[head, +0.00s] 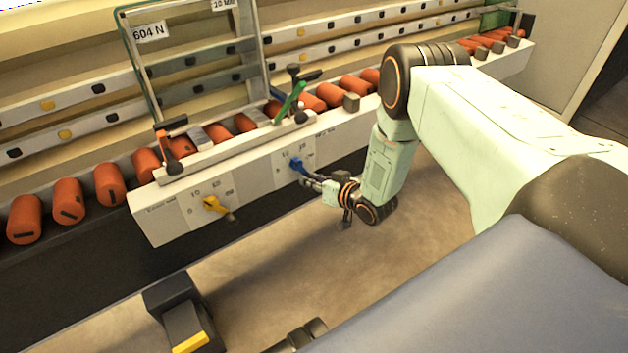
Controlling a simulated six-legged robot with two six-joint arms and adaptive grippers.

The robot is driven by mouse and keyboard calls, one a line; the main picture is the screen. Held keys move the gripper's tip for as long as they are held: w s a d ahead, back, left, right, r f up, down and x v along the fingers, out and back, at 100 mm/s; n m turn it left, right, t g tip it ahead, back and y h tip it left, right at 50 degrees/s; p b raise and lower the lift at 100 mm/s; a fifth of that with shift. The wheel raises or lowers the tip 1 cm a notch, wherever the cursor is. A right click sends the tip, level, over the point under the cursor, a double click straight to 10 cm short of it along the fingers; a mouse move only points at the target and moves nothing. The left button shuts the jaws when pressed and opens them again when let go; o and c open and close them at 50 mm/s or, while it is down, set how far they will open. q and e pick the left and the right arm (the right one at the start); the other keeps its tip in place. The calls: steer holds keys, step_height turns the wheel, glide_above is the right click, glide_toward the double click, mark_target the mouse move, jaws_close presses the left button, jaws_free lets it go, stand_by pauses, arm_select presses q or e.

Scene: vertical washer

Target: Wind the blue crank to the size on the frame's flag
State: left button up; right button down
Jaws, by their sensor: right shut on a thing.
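The blue crank (296,163) sits on a white dial plate on the front of the machine's beam. My right gripper (309,181) is at the crank, shut on it from the lower right. The fingers and part of the crank are small and overlap. Numbers are printed around the dial, too small to read surely. The glass frame (262,62) stands upright above the beam. Its flag (224,4) at the top edge seems to read 10 MM and is partly cut off. Another label (148,32) reads 604 N.
A yellow crank (211,203) sits on a similar dial to the left. Orange rollers (67,200) line the conveyor. A green lever (290,101) stands above the blue crank.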

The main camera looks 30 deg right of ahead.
steer(key=shift+w+r, duration=0.1)
stand_by(0.3)
steer(key=c, duration=1.1)
jaws_free()
steer(key=shift+c, duration=0.2)
steer(key=v, duration=1.2)
